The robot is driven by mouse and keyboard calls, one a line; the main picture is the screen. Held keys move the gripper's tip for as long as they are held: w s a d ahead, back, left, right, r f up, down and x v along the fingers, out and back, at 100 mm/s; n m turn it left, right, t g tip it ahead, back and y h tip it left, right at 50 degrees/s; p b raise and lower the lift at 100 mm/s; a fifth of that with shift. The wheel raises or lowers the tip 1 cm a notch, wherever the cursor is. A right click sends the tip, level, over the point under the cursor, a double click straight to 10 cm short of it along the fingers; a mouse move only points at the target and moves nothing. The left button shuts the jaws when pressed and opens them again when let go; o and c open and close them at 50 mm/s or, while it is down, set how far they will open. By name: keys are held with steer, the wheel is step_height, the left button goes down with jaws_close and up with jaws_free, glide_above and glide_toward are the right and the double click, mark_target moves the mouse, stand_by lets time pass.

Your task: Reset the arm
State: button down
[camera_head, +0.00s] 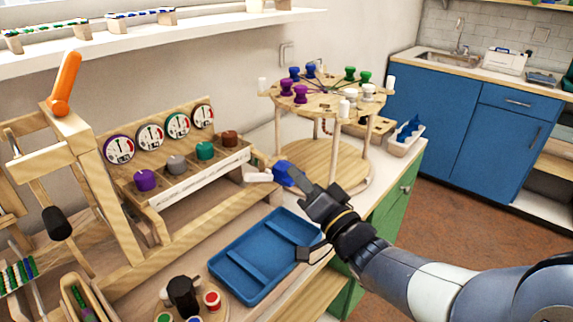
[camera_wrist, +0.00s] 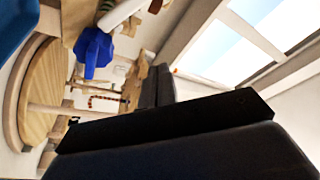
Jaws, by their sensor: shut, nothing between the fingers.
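My gripper (camera_head: 294,178) is at the end of my arm, which reaches in from the lower right. In the head view its dark fingers point up and left, over the gap between the dial stand and the round wooden stand. The fingers are shut and hold nothing. A blue knob (camera_head: 282,172) on a white bar shows right at the fingertips in the head view; I cannot tell whether they touch. The wrist view also shows the blue knob (camera_wrist: 95,50), apart from the dark fingers, which fill the lower part of that view.
The dial stand (camera_head: 180,205) with several coloured knobs is left of my gripper. The round stand (camera_head: 322,160) with coloured spools is behind it. A blue tray (camera_head: 252,252) lies below. An orange-handled lever (camera_head: 65,82) stands at the left. The floor (camera_head: 440,190) at right is clear.

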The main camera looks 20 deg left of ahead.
steer(key=shift+s+d+f, duration=0.15)
steer(key=shift+s+d, duration=0.1)
steer(key=shift+d, duration=0.15)
